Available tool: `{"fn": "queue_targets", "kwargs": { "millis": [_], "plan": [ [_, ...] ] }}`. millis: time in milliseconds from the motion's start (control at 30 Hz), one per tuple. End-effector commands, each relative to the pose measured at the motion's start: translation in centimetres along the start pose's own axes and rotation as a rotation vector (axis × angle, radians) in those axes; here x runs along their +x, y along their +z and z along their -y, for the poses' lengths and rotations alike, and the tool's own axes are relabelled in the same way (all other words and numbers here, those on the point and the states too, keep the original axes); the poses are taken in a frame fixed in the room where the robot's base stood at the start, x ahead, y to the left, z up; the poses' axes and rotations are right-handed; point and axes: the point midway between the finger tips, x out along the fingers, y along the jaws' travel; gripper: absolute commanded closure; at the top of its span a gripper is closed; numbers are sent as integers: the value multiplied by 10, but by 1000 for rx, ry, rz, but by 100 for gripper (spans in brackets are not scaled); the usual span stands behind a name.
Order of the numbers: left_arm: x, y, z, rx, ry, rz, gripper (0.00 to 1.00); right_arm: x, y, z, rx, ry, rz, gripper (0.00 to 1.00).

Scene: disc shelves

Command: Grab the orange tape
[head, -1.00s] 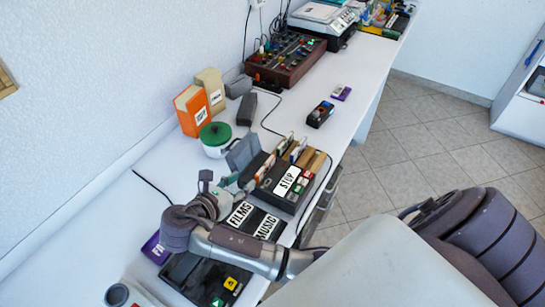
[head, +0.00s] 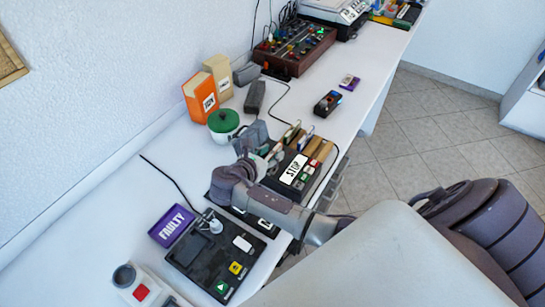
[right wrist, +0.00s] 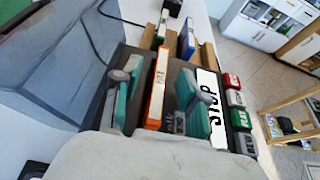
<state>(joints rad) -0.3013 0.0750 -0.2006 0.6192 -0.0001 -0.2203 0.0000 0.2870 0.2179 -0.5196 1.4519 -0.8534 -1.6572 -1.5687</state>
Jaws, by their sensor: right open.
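The orange tape (right wrist: 157,88) stands upright on edge in the black player with the STOP label, seen in the right wrist view. My right gripper (right wrist: 160,82) is open, with one teal-padded finger on each side of the tape. Whether either finger touches it I cannot tell. In the head view my right gripper (head: 272,152) is at the left end of the STOP player (head: 293,172), and I cannot make out the orange tape there. My left gripper is not in view.
A grey tilted panel (right wrist: 50,75) is close on the left. Other tapes, one blue-edged (right wrist: 187,40), stand behind. Orange box (head: 201,98), green-lidded pot (head: 223,122), purple FAULTY tray (head: 171,225) and black button panel (head: 215,255) are on the white counter.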

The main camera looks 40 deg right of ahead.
Motion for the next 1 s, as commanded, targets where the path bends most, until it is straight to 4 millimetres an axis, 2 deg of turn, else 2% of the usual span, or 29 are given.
{"fn": "queue_targets", "kwargs": {
  "millis": [267,500,867,1000],
  "plan": [
    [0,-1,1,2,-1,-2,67,3,0,0,0,0,-1,59],
    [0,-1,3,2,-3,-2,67,2,0,0,0,0,-1,99],
    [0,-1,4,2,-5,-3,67,2,0,0,0,1,-1,100],
    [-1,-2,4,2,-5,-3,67,0,6,0,1,1,0,100]
  ]
}}
